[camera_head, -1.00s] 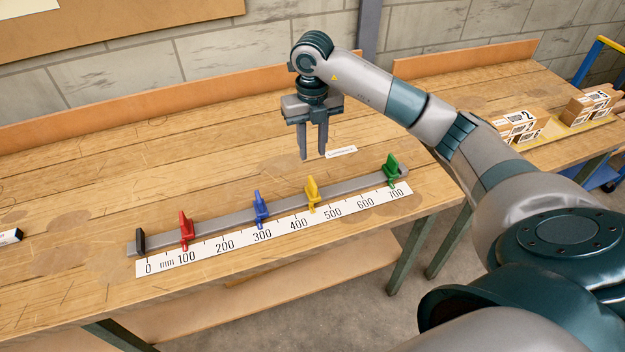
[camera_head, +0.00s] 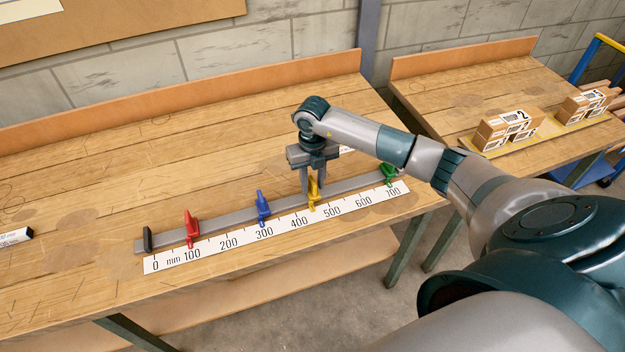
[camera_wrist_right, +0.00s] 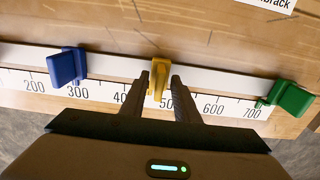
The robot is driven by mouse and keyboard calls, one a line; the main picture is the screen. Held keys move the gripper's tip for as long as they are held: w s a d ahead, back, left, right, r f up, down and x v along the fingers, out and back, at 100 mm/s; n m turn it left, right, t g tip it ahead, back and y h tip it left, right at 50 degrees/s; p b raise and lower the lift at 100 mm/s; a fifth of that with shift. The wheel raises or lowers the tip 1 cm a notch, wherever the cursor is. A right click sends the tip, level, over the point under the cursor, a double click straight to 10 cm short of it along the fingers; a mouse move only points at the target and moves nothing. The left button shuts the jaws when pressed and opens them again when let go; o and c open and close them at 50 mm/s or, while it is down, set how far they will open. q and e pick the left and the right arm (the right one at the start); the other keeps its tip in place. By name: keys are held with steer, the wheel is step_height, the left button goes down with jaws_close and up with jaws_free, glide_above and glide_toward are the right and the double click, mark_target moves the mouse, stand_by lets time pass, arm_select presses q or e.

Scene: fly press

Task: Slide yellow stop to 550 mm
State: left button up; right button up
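The yellow stop (camera_head: 313,196) sits on a grey rail (camera_head: 285,206), between the 400 and 500 marks of the white millimetre scale (camera_head: 250,237). It also shows in the right wrist view (camera_wrist_right: 159,77). My right gripper (camera_head: 312,190) is down at the rail with its fingers on either side of the yellow stop. In the right wrist view the right gripper (camera_wrist_right: 159,82) looks open, with narrow gaps between its fingers and the stop. My left gripper is in neither view.
On the same rail stand a red stop (camera_head: 192,229), a blue stop (camera_head: 263,207) and a green stop (camera_head: 388,174). A black end piece (camera_head: 148,239) is at the rail's left end. The rail is clear between yellow and green. Boxes (camera_head: 508,128) stand on the right-hand table.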

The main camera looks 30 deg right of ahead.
jaws_close()
steer(key=d+b, duration=0.1)
steer(key=d, duration=0.2)
steer(key=s+d+b, duration=0.1)
steer(key=d+b, duration=0.1)
steer(key=d, duration=0.1)
steer(key=s+d+b, duration=0.1)
steer(key=d, duration=0.2)
steer(key=shift+d+f+b, duration=0.1)
steer(key=shift+f+b, duration=0.05)
steer(key=shift+b, duration=0.15)
steer(key=shift+s+d, duration=0.15)
steer(key=shift+d, duration=0.1)
steer(key=shift+r, duration=0.2)
jaws_free()
